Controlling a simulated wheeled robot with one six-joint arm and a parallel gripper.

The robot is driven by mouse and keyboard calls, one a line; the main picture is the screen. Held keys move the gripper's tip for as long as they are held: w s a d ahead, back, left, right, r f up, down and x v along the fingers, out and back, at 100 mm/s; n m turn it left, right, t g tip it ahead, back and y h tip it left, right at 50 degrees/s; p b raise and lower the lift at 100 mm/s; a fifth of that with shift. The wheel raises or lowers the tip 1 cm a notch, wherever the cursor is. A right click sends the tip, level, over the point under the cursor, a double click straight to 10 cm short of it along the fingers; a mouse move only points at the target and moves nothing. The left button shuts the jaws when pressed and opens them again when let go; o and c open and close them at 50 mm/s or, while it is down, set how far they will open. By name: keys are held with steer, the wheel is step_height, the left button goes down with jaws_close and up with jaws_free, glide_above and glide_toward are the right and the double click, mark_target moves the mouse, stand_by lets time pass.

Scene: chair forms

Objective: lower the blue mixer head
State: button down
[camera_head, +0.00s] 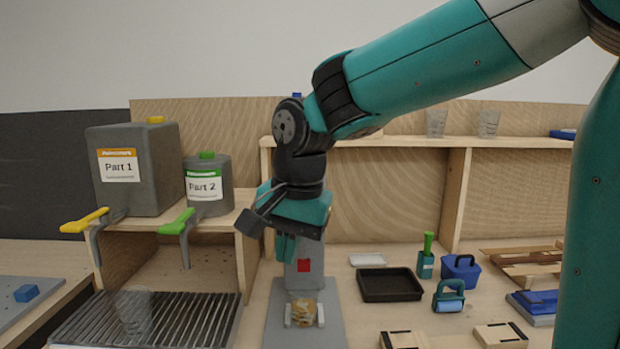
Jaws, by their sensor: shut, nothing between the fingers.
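A clear bowl or cup (303,312) with yellowish contents sits on the plate between two light holders. My gripper (285,258) is shut and empty, pointing down in front of the column's upper part; I cannot tell whether it touches the column. My arm hides most of the area above the column. A small blue piece (297,95) shows just above my wrist; it may be part of the mixer head, whose tilt I cannot tell.
Left are the Part 1 dispenser (135,170), the Part 2 dispenser (208,187) and a grill tray (190,318) with a glass. A wooden shelf (410,142) runs behind.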

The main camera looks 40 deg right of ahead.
steer(key=w+d+r+m+h+p, duration=0.1)
steer(key=w+d+r+m+p, duration=0.2)
steer(key=r+m, duration=0.3)
steer(key=w+d+r+m+h+p, duration=0.1)
steer(key=w+d+r+m+p, duration=0.2)
steer(key=d+r+m, duration=0.3)
steer(key=w+r+m, duration=0.1)
steer(key=m, duration=0.1)
steer(key=shift+w+m, duration=0.15)
steer(key=shift+m, duration=0.15)
steer(key=shift+d+f, duration=0.1)
step_height(320, 180, down, 14)
steer(key=w+d+p, duration=0.1)
steer(key=w+p, duration=0.1)
steer(key=p, duration=0.2)
steer(key=shift+d+r, duration=0.2)
steer(key=shift+d, duration=0.05)
steer(key=shift+w, duration=0.1)
